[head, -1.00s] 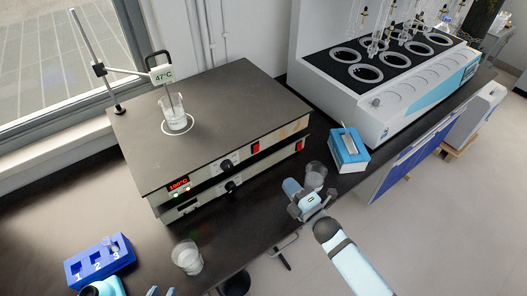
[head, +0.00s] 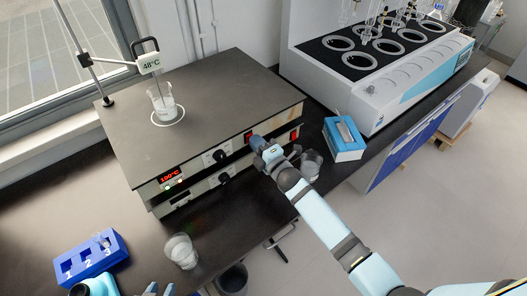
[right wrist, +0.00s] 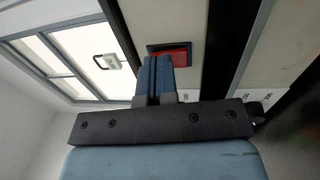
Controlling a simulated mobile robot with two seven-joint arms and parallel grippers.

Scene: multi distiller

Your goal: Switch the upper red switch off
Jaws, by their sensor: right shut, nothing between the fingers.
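The upper red switch (head: 248,136) is on the front of the upper hotplate (head: 205,105), at its right end. The lower red switch (head: 294,135) is on the unit below, further right. My right gripper (head: 257,143) is shut and empty, its tips right at the upper switch. In the right wrist view the shut fingers (right wrist: 154,66) overlap the left part of a red switch (right wrist: 179,57) in a dark frame; I cannot tell whether they touch it. My left gripper (head: 159,289) shows only partly at the bottom edge, its fingertips apart.
A beaker (head: 162,103) with a probe reading 48°C stands on the hotplate. Beakers stand on the bench, one near my right arm (head: 311,164) and one in front (head: 181,251). A blue box (head: 345,151) and a large distiller (head: 370,103) are right. A blue numbered rack (head: 92,258) is front left.

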